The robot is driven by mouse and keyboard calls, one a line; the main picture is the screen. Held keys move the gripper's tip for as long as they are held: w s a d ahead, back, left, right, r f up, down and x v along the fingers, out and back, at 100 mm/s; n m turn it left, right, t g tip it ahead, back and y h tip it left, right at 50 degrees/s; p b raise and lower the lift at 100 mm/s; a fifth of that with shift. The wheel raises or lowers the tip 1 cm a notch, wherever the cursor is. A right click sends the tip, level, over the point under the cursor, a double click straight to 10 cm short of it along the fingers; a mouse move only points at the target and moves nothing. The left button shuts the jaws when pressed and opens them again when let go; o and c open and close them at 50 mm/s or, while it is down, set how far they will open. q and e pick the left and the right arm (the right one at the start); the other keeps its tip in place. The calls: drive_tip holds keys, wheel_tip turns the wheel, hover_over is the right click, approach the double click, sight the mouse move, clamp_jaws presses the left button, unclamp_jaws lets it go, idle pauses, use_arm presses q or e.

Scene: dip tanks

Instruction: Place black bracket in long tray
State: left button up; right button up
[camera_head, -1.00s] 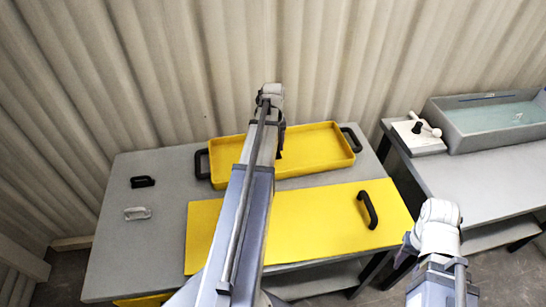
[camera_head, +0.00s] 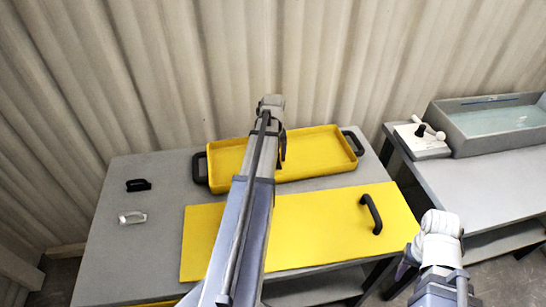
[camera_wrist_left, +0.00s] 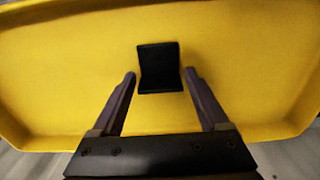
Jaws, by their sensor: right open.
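The black bracket (camera_wrist_left: 159,67) is a small L-shaped piece on the yellow floor of the long tray (camera_wrist_left: 60,70) in the left wrist view. My left gripper (camera_wrist_left: 160,76) is open; its fingers stand apart on either side of the bracket's near end, with a gap to each. In the head view the long yellow tray (camera_head: 325,150) with black end handles lies at the back of the table. My left arm crosses it and hides the bracket and most of the left gripper. My right gripper (camera_head: 402,268) is open at the lower right, partly hidden by its arm.
A black piece (camera_head: 138,185) and a white piece (camera_head: 132,218) lie on the grey table (camera_head: 160,250) at left. A flat yellow panel (camera_head: 310,230) with a black handle lies before the tray. A grey tank (camera_head: 495,122) and a white lever box (camera_head: 422,140) stand at right.

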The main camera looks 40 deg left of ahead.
use_arm(q)
drive_tip(key=shift+o, duration=0.9)
drive_tip(key=shift+r, duration=0.1)
wheel_tip(320, 180, up, 12)
drive_tip(key=p, duration=1.2)
drive_tip(key=w+d+m, duration=0.1)
drive_tip(key=d+m, duration=0.3)
drive_tip(key=d, duration=1)
drive_tip(key=s+d+m, duration=0.3)
drive_tip(key=d, duration=0.6)
drive_tip(key=s+d+m, duration=0.4)
drive_tip(key=d, duration=0.6)
drive_tip(key=s+d+m+y, duration=0.1)
drive_tip(key=s+d+m, duration=0.2)
drive_tip(key=d, duration=0.6)
drive_tip(key=shift+s+d+r, duration=0.15)
drive_tip(key=shift+s+d, duration=0.25)
drive_tip(key=shift+s, duration=0.15)
